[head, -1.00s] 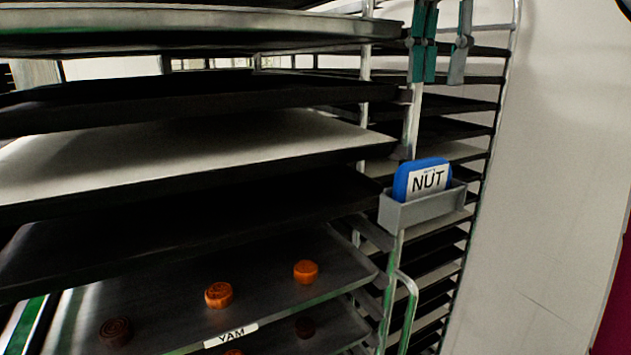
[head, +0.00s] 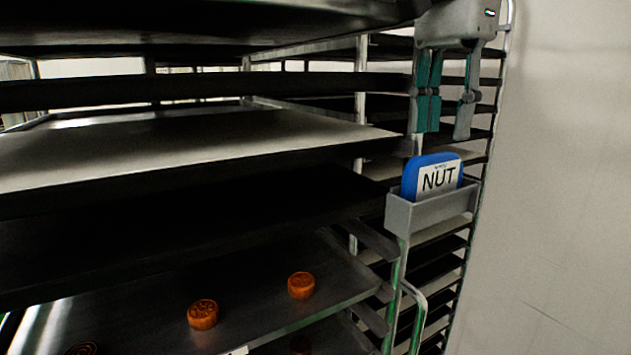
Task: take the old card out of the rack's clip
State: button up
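The card (head: 439,180) is blue with a white label reading "NUT". It stands upright in the grey clip (head: 432,211) on the rack's front post, its upper part showing above the clip's rim and its lower edge hidden inside. My gripper (head: 446,133) points down just above the card, with teal parts on the left and a grey finger on the right. A gap shows between them and the gripper is empty. Its tips appear a little above the card's top edge; I cannot tell the depth between them.
The rack holds several dark trays (head: 180,150) left of the clip. A lower tray (head: 250,275) carries round orange-brown pastries (head: 202,314). A bent metal handle (head: 416,310) is below the clip. A plain pale wall (head: 570,180) is at the right.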

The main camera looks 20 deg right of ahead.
aim_at(437, 153)
jog(key=f, duration=0.4)
jog(key=shift+s+a+f+p, duration=0.15)
jog(key=shift+s+a+p, duration=0.1)
jog(key=shift+p, duration=0.15)
jog(key=shift+w+f, duration=0.15)
jog(key=shift+f, duration=0.35)
grip_shut()
